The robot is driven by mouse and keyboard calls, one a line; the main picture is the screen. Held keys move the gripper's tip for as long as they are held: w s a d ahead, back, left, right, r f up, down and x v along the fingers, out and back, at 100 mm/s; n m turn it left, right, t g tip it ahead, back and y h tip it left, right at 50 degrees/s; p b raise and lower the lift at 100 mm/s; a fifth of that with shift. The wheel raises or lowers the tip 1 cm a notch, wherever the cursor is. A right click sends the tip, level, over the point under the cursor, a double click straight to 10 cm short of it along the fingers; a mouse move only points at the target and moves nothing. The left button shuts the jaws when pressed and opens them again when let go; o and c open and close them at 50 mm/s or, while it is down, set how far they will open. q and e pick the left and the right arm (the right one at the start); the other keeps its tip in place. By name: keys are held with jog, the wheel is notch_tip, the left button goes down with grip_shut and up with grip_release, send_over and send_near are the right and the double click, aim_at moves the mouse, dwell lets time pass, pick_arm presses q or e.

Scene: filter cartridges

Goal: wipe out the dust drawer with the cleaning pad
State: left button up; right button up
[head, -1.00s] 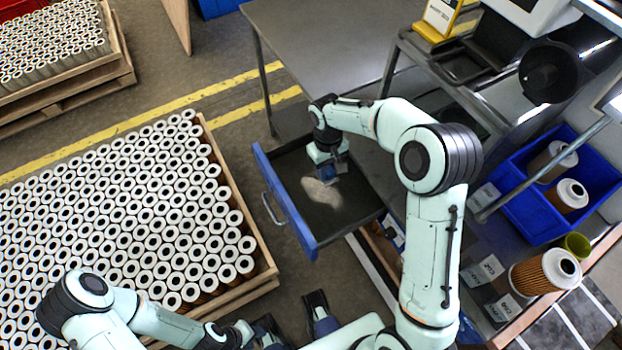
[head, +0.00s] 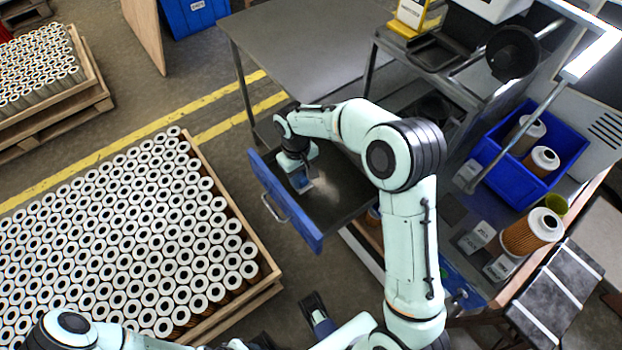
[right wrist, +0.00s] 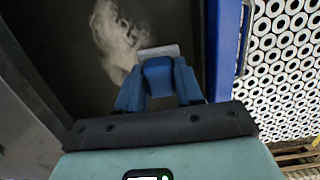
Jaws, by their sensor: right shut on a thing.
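The dust drawer (head: 345,208) is pulled open, with a blue front and a dark floor. A pale patch of dust (right wrist: 118,38) lies on its floor in the right wrist view. My right gripper (head: 302,182) is inside the drawer near the blue front. It is shut on the cleaning pad (right wrist: 158,51), a thin grey edge at the fingertips, beside the dust patch. I cannot tell whether the pad touches the floor. Part of the dust is hidden behind the gripper in the head view.
A pallet of filter cartridges (head: 120,240) stands left of the drawer. A grey table (head: 300,45) is behind it. A blue bin (head: 490,160) with cartridges and a standing cartridge (head: 530,232) are on the bench at right. The drawer's blue front wall (right wrist: 228,50) is close beside my gripper.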

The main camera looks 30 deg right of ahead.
jog(key=shift+d+r+p, duration=0.2)
jog(key=shift+r+p, duration=0.35)
jog(key=shift+r, duration=0.25)
jog(key=shift+a+r+p, duration=0.1)
jog(key=shift+r+p, duration=0.45)
jog(key=shift+r, duration=0.25)
jog(key=shift+r+p, duration=0.85)
jog(key=shift+r, duration=0.3)
jog(key=shift+s, duration=0.1)
